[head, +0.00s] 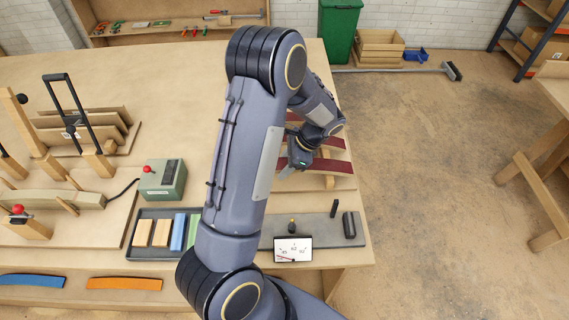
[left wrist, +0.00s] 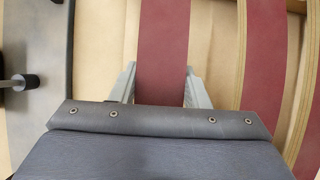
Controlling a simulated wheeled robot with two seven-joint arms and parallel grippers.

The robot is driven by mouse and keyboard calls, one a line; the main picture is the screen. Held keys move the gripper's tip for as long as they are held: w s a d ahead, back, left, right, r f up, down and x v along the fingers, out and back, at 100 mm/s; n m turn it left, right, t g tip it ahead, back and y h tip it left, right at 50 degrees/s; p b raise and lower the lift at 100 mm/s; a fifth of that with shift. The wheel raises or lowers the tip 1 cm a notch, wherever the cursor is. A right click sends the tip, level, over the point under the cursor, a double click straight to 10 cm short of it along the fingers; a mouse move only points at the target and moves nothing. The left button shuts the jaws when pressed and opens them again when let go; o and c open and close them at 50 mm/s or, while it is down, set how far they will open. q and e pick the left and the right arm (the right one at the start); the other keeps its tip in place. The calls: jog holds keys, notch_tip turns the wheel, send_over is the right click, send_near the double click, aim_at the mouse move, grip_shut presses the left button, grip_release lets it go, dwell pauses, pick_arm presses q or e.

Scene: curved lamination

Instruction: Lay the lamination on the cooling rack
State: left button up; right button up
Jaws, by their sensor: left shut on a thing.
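My left gripper (head: 291,170) is at the right part of the bench, its fingers shut on a dark red curved lamination (head: 328,167). In the left wrist view the fingers sit on both long sides of this lamination (left wrist: 163,45). The wooden cooling rack (head: 329,182) is beneath it; whether the lamination touches the rack I cannot tell. Another dark red lamination (head: 333,143) lies just behind, on the right in the left wrist view (left wrist: 265,50). My arm hides the left part of the rack. My right gripper is not in view.
In front of the rack is a grey plate (head: 345,229) with a black cylinder and a small gauge display (head: 293,250). A dark tray (head: 143,255) holds blocks. A green box (head: 162,179) with a red button stands left. The bench's right edge is close.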

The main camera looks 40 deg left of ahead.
pick_arm(q)
jog(key=o, duration=1)
jog(key=p+v, duration=0.9)
jog(key=v, duration=0.3)
jog(key=s+d+r+n+t+h, duration=0.35)
jog(key=s+r+n+h, duration=0.2)
jog(key=s+r, duration=0.6)
jog(key=s+d+r+n+t+h, duration=0.3)
jog(key=s+d+r+n+t, duration=0.2)
jog(key=s, duration=0.5)
jog(key=shift+d+r+n+t, duration=0.3)
jog(key=shift+d+n+t, duration=0.15)
jog(key=shift+d+n, duration=0.15)
jog(key=shift+s, duration=0.1)
